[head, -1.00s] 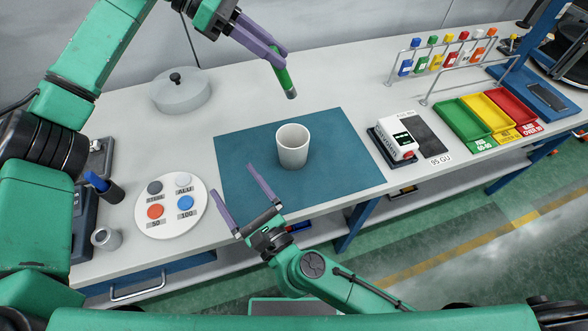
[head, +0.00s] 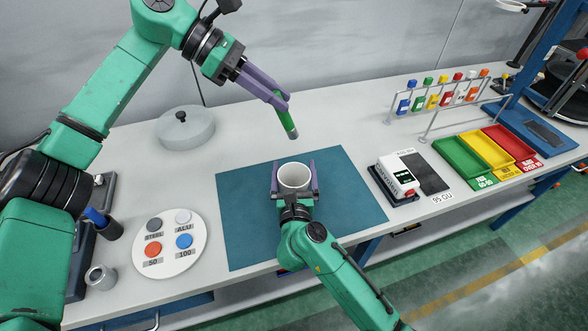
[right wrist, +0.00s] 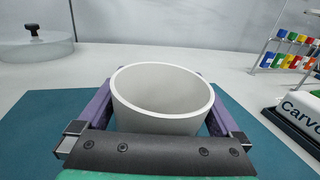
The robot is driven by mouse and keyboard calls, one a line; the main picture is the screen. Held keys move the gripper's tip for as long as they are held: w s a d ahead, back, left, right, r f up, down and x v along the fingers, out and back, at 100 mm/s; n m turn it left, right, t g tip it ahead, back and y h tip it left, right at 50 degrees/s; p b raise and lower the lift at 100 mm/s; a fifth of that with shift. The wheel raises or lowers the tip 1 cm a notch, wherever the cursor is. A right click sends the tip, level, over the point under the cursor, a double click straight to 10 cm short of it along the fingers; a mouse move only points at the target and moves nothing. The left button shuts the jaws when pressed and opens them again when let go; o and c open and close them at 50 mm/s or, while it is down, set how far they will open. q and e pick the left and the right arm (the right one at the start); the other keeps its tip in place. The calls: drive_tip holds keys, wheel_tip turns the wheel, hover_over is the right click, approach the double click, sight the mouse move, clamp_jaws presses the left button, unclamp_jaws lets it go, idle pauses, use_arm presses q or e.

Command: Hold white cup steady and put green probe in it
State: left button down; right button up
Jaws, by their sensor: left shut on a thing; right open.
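The white cup (head: 294,177) stands upright on the blue mat (head: 350,195). My right gripper (head: 295,168) is open, with one finger on each side of the cup. In the right wrist view the empty-looking cup (right wrist: 163,95) sits between the purple fingers; whether they touch it I cannot tell. My left gripper (head: 286,100) is shut on the green probe (head: 287,121) and holds it tilted in the air, above and behind the cup in the head view. The probe's lower end is grey and points down to the right.
A round disc with coloured buttons (head: 170,243) lies left of the mat. A labelled meter (head: 394,178) stands right of it, with green, yellow and red trays (head: 485,152) and a rack of coloured bottles (head: 430,101) beyond. A grey lidded dish (head: 186,128) is behind.

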use_arm(q)
drive_tip(key=shift+s, duration=0.1)
use_arm(e)
drive_tip(key=c, duration=1)
use_arm(q)
wheel_tip(320, 180, down, 13)
idle(0.8)
drive_tip(key=shift+r, duration=0.1)
drive_tip(key=c, duration=0.6)
unclamp_jaws()
drive_tip(key=v, duration=1.2)
